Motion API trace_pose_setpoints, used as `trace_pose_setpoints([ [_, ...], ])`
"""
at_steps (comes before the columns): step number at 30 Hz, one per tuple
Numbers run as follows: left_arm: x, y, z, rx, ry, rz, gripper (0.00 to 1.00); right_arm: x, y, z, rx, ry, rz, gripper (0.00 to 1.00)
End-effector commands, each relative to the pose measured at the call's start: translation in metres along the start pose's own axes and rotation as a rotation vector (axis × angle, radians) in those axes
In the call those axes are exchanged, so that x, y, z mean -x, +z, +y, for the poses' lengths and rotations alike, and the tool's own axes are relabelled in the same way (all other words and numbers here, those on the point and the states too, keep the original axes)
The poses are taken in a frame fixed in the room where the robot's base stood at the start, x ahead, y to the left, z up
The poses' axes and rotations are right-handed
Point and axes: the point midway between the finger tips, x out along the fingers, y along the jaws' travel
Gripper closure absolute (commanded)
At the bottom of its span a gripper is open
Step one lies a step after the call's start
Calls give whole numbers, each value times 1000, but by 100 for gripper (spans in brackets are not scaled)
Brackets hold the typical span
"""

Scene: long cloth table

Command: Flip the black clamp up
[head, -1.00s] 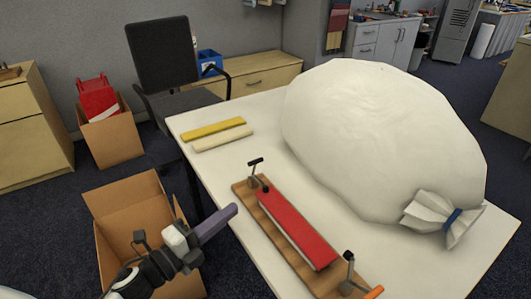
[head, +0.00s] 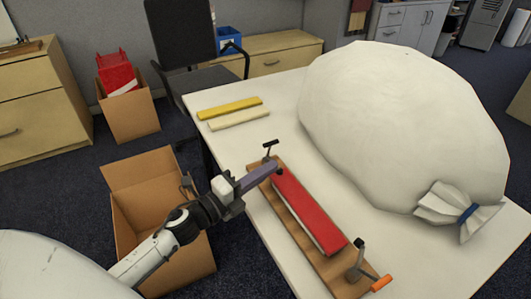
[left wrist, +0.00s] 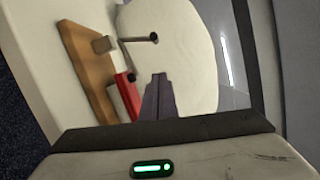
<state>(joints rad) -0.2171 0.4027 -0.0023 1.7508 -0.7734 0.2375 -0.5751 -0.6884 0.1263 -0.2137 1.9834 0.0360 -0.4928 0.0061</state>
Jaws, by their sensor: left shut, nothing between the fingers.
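The black clamp (head: 269,149) is at the far end of a wooden board (head: 322,262), with its T-shaped handle standing up. In the left wrist view its dark rod and round tip (left wrist: 146,37) show above the board, with a black knob (left wrist: 131,77) near the red strip. My left gripper (head: 277,168), with purple fingers, is shut and empty. Its fingertips are just below the clamp in the head view, over the far end of the red strip (head: 305,212); I cannot tell whether they touch anything. The fingers also show in the left wrist view (left wrist: 158,90). My right gripper is out of view.
A second clamp with an orange grip (head: 381,283) is at the board's near end. A big white bag (head: 400,120) fills the table's right side. Yellow (head: 230,107) and cream (head: 239,119) bars lie at the back left. An open cardboard box (head: 150,190) stands beside the table.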

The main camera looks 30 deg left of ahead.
Motion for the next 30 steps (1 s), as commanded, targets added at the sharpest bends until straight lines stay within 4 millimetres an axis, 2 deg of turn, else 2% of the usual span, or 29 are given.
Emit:
trace_pose_setpoints([
  [1,-12,1,-2,-1,-3,0,100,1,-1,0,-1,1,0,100],
  [4,-27,6,-1,-3,0,-2,100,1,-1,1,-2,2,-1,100],
  [7,-29,22,0,-3,1,-2,100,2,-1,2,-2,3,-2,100],
  [12,-32,36,0,0,1,0,100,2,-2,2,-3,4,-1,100],
  [30,-37,38,-4,21,4,6,100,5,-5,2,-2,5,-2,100],
])
